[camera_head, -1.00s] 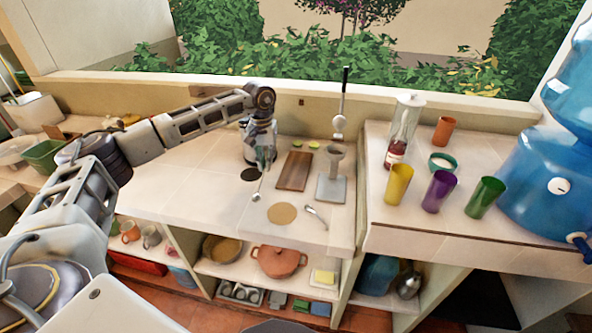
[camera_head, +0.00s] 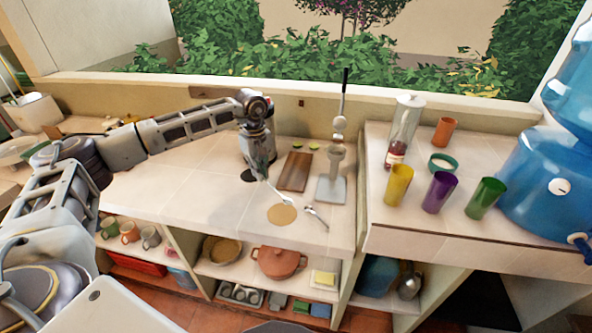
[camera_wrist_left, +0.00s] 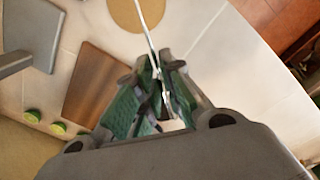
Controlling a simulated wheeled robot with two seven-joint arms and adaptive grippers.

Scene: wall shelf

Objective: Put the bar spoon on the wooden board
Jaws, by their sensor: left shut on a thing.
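My left gripper (camera_head: 264,176) is shut on the bar spoon (camera_head: 277,191), a thin metal rod that slants down and right toward the round tan mat. In the left wrist view the spoon's shaft (camera_wrist_left: 149,34) runs up from between the green-padded fingers (camera_wrist_left: 160,88); its far end is out of frame. The wooden board (camera_head: 295,172) is a brown rectangle lying on the counter, just right of my gripper. It also shows in the left wrist view (camera_wrist_left: 97,85), left of the fingers, with nothing on it. My right gripper is not in view.
A press with a grey base (camera_head: 331,191) and raised lever stands right of the board. Lime halves (camera_head: 314,147) lie behind it. The round tan mat (camera_head: 282,214) and a small metal utensil (camera_head: 316,216) lie in front. Cups and a bottle (camera_head: 397,150) stand on the right counter.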

